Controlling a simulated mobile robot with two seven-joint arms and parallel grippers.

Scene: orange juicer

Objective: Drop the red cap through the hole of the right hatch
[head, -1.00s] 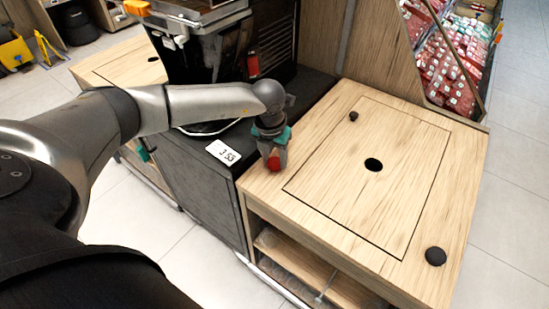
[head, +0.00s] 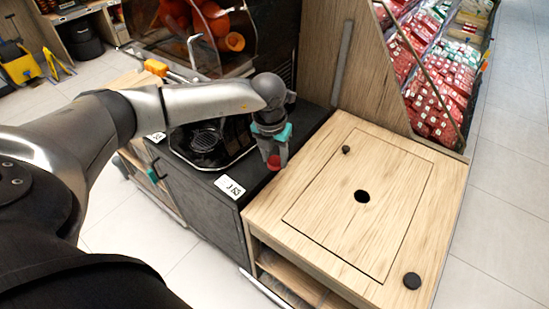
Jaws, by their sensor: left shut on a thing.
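The red cap (head: 273,162) is held between the fingertips of my left gripper (head: 274,158), which points down. The gripper is over the border between the dark juicer counter and the left edge of the wooden cabinet. The right hatch (head: 375,222) is a wooden panel outlined by a thin dark seam in the cabinet's top. Its round black hole (head: 362,196) lies near the panel's middle, to the right of and nearer to me than the cap. My right gripper is not in view.
A small dark knob (head: 346,150) is on the hatch's far left part. A black round disc (head: 412,281) is at the cabinet's near right. A price card (head: 229,187) lies on the dark counter. The juicer (head: 205,140) stands behind my arm. The wooden top is otherwise clear.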

